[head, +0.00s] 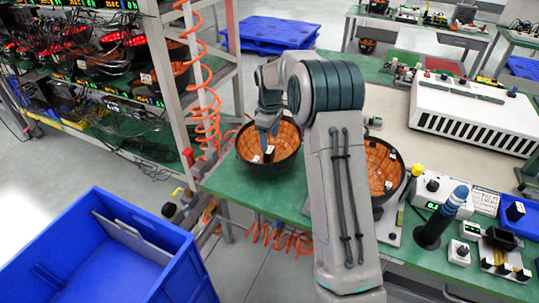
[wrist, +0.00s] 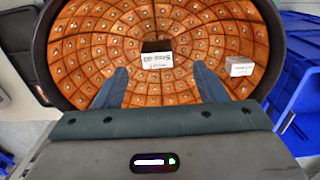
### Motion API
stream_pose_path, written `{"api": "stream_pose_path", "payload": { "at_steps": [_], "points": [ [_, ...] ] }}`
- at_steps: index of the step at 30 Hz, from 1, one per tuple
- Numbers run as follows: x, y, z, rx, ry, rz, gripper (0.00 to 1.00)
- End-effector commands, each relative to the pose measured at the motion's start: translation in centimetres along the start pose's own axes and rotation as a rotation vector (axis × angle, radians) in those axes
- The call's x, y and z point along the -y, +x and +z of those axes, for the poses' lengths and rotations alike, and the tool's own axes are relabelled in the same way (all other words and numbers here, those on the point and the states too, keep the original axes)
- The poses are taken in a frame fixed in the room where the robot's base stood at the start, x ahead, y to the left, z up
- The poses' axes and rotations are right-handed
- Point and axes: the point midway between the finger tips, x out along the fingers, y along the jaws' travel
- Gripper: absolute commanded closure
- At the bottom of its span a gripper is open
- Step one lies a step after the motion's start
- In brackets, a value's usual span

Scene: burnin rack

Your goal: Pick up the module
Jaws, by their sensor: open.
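A black bowl (head: 243,178) with an orange gridded inside stands on the green bench, left of my arm. In the wrist view, a small dark module with a white printed label (wrist: 157,58) lies inside the bowl (wrist: 85,40). It sits between and beyond my fingertips, apart from them. A smaller white labelled block (wrist: 240,67) lies to its right in the bowl. In the head view, my gripper (head: 267,138) points down into the bowl and partly hides what lies there. My gripper (wrist: 160,70) is open, with nothing between its fingers.
A second orange-lined bowl (head: 384,168) is partly hidden behind my arm. A white vented unit (head: 475,112) and several bench devices stand to the right. A blue bin (head: 75,245) is on the floor at lower left. A rack post and orange coiled hose (head: 206,100) are close on the left.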

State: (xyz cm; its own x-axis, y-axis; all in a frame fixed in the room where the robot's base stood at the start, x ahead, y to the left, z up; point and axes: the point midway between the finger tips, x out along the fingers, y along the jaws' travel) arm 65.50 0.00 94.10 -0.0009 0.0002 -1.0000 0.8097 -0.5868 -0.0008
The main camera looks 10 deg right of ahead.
Motion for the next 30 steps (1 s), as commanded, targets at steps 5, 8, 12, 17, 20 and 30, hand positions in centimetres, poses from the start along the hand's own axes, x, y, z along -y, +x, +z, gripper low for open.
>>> {"api": "stream_pose_path", "payload": {
  "at_steps": [5, 8, 12, 17, 20, 30],
  "points": [
    [0.0, 1.8, 0.0, 0.001, 0.001, -0.001, 0.35],
    [0.0, 2.4, -0.1, 0.001, 0.001, 0.000, 0.35],
    [-0.3, 4.3, -0.3, 0.003, 0.001, -0.003, 0.35],
    [-0.4, 6.5, -0.4, 0.001, 0.001, -0.001, 0.35],
    [-0.4, 7.0, -0.5, 0.000, 0.001, 0.000, 0.35],
    [-0.4, 7.2, -0.4, 0.000, 0.001, 0.001, 0.68]
  ]
}}
